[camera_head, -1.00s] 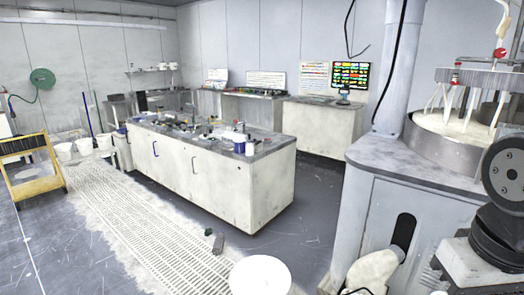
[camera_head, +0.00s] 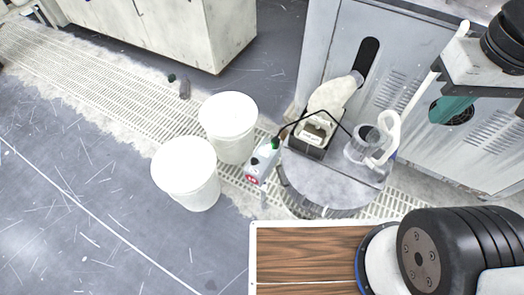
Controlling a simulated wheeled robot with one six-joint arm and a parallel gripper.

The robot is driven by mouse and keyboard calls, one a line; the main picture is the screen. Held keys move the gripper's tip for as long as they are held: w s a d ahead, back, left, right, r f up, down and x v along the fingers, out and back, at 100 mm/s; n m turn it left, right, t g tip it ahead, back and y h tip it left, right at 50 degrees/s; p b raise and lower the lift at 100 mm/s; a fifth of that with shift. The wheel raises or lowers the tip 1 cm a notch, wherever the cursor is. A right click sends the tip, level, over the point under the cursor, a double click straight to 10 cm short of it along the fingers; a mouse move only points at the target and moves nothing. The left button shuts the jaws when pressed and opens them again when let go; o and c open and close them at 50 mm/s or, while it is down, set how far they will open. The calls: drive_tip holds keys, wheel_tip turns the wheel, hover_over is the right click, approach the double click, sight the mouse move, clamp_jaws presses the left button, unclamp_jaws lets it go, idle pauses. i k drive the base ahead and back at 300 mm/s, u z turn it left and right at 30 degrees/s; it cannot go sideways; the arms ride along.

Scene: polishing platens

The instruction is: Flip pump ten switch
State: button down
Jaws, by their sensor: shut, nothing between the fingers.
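A small light grey box (camera_head: 262,163) stands at the left edge of a round grey stand, with a green part on top and a red and white mark on its front. A black cable runs from it over the stand. A pump-like unit (camera_head: 316,132) with a pale rounded body and dark base sits at the back of the stand. I cannot read any number on them, and a switch lever is too small to tell. Parts of my arm show at the right, but my gripper is not in view.
The round stand (camera_head: 322,183) also bears a clear jar (camera_head: 362,145) with a pale hose. Two white buckets (camera_head: 228,128) (camera_head: 186,173) stand left of the box. A grey machine cabinet (camera_head: 330,45) rises behind. The floor at left is clear; small dark items lie on the grating.

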sight(254, 162)
drive_tip(key=z, duration=1.55)
drive_tip(key=k, duration=0.95)
drive_tip(key=u, duration=1.7)
drive_tip(key=i, duration=0.5)
drive_tip(key=u, duration=0.1)
